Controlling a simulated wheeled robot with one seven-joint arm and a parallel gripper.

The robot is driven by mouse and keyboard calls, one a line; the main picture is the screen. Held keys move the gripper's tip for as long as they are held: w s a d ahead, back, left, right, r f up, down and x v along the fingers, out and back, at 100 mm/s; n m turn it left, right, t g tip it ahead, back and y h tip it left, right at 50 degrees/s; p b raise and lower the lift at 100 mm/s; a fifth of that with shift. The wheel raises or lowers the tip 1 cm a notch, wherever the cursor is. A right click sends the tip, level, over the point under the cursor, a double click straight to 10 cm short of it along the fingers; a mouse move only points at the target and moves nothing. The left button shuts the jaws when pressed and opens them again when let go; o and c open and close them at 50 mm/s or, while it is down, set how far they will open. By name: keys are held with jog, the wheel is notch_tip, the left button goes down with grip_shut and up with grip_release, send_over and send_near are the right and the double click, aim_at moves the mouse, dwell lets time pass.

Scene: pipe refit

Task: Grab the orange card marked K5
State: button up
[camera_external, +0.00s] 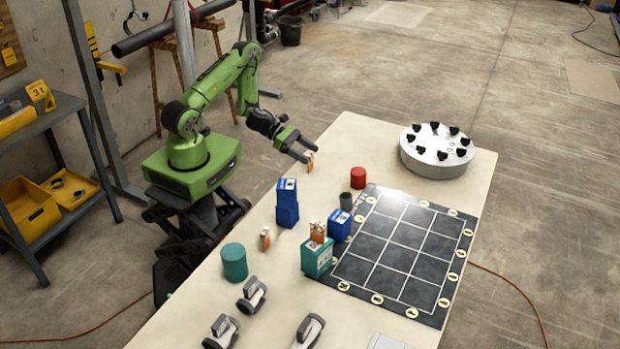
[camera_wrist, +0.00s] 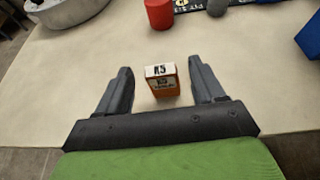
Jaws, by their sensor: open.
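The orange card marked K5 (camera_wrist: 164,85) stands upright on the table in the wrist view, its white top edge showing the label. It also shows in the external view (camera_external: 310,162), near the table's far left edge. My gripper (camera_wrist: 164,80) is open, with one finger to the left of the card and one to the right. There is a clear gap on both sides, and the card lies between the fingers near their tips. In the external view my gripper (camera_external: 304,152) is low at the card, partly covering it.
A red cylinder (camera_external: 358,178) and a grey cylinder (camera_external: 346,201) stand beyond the card. A round silver stand (camera_external: 437,160) is at the far right. The table around the card is clear.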

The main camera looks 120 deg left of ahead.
aim_at(309, 154)
jog(key=x, duration=0.4)
jog(key=shift+r, duration=0.1)
jog(key=shift+s, duration=0.1)
jog(key=c, duration=1)
jog(key=shift+c, duration=0.2)
